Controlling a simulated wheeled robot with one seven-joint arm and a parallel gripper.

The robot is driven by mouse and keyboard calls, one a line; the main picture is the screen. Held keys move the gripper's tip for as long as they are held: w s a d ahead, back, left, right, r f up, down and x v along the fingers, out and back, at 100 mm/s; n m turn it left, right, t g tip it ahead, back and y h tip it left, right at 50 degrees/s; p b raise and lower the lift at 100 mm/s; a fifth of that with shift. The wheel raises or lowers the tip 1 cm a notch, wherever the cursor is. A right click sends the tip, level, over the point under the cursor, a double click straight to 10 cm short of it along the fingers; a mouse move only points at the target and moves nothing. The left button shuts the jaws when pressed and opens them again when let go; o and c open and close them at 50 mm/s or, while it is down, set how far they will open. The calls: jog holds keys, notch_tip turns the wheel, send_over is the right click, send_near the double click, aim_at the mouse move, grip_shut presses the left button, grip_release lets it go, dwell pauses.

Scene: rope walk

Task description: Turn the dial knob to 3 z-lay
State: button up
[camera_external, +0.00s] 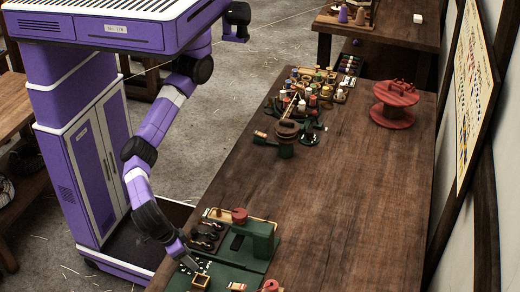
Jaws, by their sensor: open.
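A green machine (262,240) with a green base plate stands at the near left end of the long wooden table. My gripper (193,266) points down at the left part of this base plate, close above it. Small pale marks lie on the plate around the fingertips. The dial knob cannot be made out for certain; it may be hidden by my gripper. The markings are too small to read, so the knob's setting cannot be told. My gripper is open, its fingers small and dark in this view. I cannot tell whether it touches anything.
Dark rounded parts (207,232) sit left of the machine's block. Spools and bottles (311,97) crowd the table's far left. A red reel (395,104) stands far right. The table's middle is clear.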

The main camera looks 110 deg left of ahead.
grip_shut()
